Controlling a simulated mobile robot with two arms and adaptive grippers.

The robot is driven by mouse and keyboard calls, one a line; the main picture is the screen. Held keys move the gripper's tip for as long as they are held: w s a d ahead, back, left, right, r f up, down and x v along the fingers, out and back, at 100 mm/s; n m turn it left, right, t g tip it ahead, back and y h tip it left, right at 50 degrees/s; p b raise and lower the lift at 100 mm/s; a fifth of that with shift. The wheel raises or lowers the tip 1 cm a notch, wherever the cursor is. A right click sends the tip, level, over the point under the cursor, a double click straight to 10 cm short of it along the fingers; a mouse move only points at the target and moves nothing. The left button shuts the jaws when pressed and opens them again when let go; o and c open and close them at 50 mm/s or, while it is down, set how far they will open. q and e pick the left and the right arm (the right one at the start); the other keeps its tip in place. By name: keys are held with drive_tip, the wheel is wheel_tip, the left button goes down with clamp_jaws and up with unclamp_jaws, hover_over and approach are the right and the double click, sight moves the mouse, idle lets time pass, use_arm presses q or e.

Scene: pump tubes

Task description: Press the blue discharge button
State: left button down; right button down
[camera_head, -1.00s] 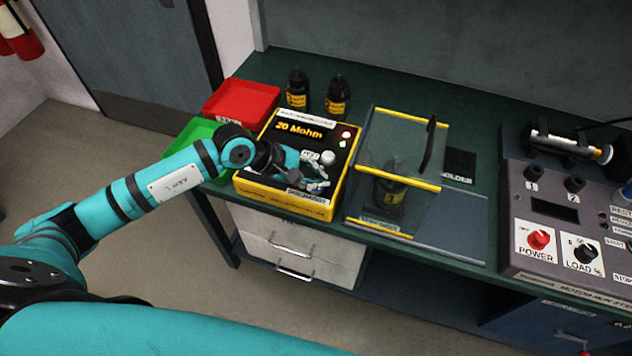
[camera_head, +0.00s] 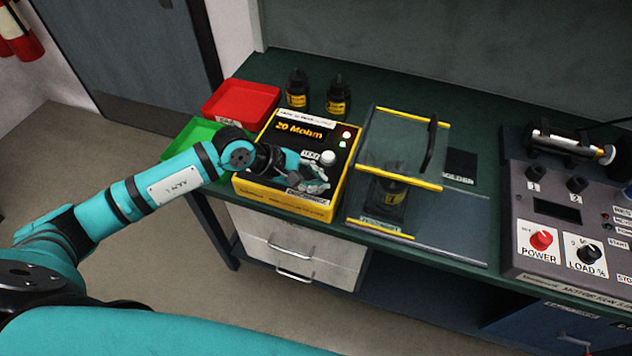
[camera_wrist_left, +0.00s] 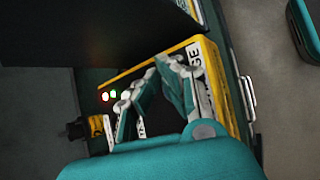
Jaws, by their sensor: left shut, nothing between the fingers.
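The yellow and black tester box (camera_head: 252,190) sits on the green bench, its display reading "20 Mohm". A white round button (camera_head: 327,158) beside a TEST label is on its top. The DISCHARGE label (camera_head: 306,197) is near its front edge. I see no blue button; my left gripper covers the area just behind that label. My left gripper (camera_head: 320,180) is shut and empty, low over the front right of the box top. In the left wrist view its fingers (camera_wrist_left: 162,66) lie over the box panel; contact cannot be told. My right gripper is not in view.
A red tray (camera_head: 240,101) and a green tray (camera_head: 180,140) lie left of the box. Two dark bottles (camera_head: 297,90) stand behind it. A clear shield with yellow edges (camera_head: 398,177) and a dark bottle stand close on the right. A grey control console (camera_head: 555,235) is farther right.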

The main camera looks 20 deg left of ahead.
use_arm(q)
drive_tip(key=shift+r+p, duration=0.35)
drive_tip(key=shift+r, duration=0.7)
wheel_tip(320, 180, up, 5)
drive_tip(key=p, duration=0.2)
drive_tip(key=shift+p, duration=0.35)
idle(0.3)
